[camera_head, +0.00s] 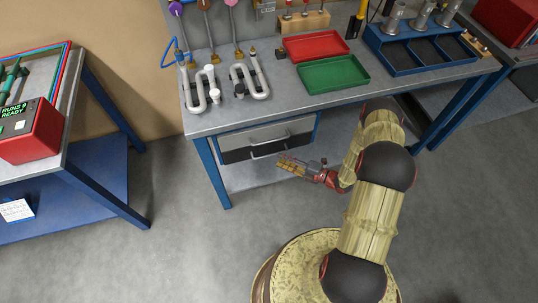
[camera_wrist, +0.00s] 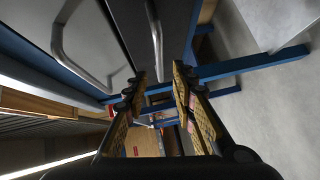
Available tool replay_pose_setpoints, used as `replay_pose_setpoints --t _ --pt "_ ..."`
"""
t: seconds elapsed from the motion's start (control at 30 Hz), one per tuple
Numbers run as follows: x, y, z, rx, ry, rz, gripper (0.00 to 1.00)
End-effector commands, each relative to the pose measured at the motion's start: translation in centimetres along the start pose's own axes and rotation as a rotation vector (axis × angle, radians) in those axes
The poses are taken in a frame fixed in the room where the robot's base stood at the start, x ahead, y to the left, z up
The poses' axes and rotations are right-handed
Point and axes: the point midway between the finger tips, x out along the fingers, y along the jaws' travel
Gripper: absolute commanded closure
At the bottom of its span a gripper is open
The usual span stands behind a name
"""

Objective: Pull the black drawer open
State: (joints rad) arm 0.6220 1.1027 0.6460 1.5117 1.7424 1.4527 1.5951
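The black drawer (camera_head: 238,155) is the lower front of the drawer unit under the workbench. Its front looks closed or nearly so, and its silver bar handle (camera_head: 268,154) faces me. In the wrist view the black drawer front (camera_wrist: 126,22) is a dark strip, with its handle (camera_wrist: 157,38) running down toward the gap between my fingertips. My gripper (camera_head: 282,160) is just in front of the handle, low and to its right. In the wrist view my gripper (camera_wrist: 160,80) has its fingers apart with nothing clearly held. I cannot tell whether they touch the handle.
A grey drawer (camera_head: 240,138) with its own handle sits directly above. The workbench top (camera_head: 225,118) overhangs both, and a blue leg (camera_head: 211,172) stands to the left. A lower shelf (camera_head: 245,178) lies below. The floor in front of the bench is clear.

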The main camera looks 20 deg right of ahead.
Motion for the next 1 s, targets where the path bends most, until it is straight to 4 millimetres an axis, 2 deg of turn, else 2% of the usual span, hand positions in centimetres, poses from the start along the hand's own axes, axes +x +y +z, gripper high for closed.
replay_pose_setpoints --t 0.3,0.5,0.87,1.0 --pt "4.6 -0.2 -0.2 -0.003 0.006 -0.001 0.73" --pt "6.8 -0.1 -0.2 -0.003 0.005 -0.002 0.73" --pt "7.4 0.0 -0.1 -0.003 0.002 -0.001 0.73" --pt "7.3 0.0 -0.1 -0.003 0.002 -0.001 0.80"
